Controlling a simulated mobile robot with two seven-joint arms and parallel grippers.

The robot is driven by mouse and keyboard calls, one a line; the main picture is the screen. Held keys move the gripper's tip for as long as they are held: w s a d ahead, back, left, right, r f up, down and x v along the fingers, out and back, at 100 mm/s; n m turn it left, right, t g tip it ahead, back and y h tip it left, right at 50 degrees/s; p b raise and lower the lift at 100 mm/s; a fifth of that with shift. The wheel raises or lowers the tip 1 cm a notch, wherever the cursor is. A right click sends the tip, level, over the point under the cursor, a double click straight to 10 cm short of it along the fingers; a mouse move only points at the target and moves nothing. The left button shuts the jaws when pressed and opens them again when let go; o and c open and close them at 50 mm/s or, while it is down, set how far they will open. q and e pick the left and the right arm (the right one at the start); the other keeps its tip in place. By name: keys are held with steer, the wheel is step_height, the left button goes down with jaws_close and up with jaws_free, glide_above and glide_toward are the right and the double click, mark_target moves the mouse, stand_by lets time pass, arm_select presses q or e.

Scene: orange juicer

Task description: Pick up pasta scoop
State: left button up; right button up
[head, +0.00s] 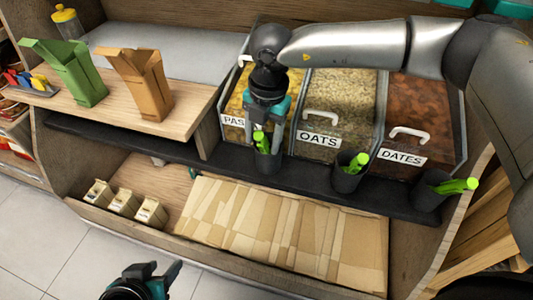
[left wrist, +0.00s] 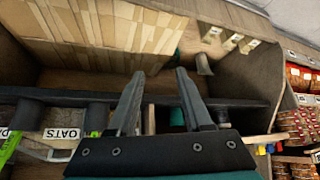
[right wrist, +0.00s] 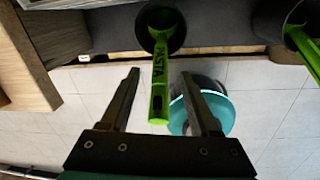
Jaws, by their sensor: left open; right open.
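The green pasta scoop (head: 262,143) stands in a black cup (head: 268,166) on the front ledge, below the bin labelled PASTA. My right gripper (head: 264,128) is open directly above it, pointing down. In the right wrist view the scoop's handle (right wrist: 160,78), with letters on it, lies between the two open fingers, with gaps on both sides. The scoop's lower end is hidden inside the cup. My left gripper (head: 160,278) is open and empty at the bottom of the head view, far from the scoop; the left wrist view shows its spread fingers (left wrist: 160,74).
Two more black cups with green scoops stand to the right, by the oats (head: 353,163) and dates (head: 457,186) bins. A wooden shelf to the left carries a green bag holder (head: 75,75) and a brown one (head: 142,85). Folded paper bags (head: 285,230) lie on the lower shelf.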

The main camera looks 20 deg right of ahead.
steer(key=shift+f, duration=0.6)
jaws_close()
stand_by(0.4)
